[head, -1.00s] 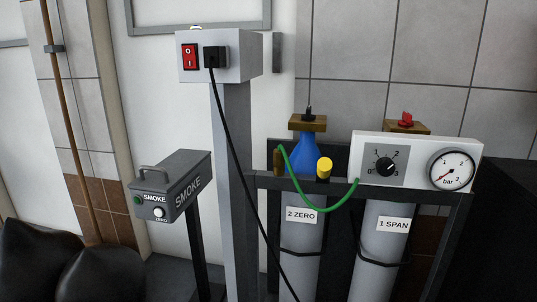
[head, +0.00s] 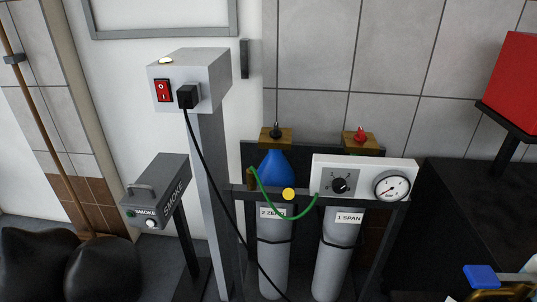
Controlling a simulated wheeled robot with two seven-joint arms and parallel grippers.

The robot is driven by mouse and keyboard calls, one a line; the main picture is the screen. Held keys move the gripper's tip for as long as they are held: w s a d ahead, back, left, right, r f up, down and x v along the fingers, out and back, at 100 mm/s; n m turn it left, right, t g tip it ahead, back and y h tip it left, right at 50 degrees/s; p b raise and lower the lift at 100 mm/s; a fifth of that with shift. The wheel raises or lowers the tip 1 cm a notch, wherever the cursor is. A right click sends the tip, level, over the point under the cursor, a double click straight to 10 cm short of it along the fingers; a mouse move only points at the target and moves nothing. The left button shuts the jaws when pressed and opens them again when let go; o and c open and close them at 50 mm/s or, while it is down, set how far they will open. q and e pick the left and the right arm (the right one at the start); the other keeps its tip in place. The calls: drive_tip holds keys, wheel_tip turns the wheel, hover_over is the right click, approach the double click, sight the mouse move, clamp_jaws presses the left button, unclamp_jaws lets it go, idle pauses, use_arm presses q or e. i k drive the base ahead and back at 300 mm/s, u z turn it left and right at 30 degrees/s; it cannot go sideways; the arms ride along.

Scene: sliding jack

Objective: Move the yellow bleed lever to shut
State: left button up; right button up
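I cannot make out a bleed lever for certain in the head view. A small yellow round knob (head: 289,194) sits at the front of the cylinder rack, beside the green hose (head: 290,217). At the bottom right corner a blue block (head: 481,276) and a thin yellow part (head: 482,296) show, cut off by the picture edge; I cannot tell what they belong to. Neither of my grippers is in view.
Left are a grey post (head: 210,170) with a red switch (head: 163,91) and a SMOKE box (head: 158,183). A red box (head: 515,80) stands right.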

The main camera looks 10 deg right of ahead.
sight(288, 194)
drive_tip(key=u, duration=1.65)
drive_tip(key=k, duration=0.7)
drive_tip(key=z, duration=1.6)
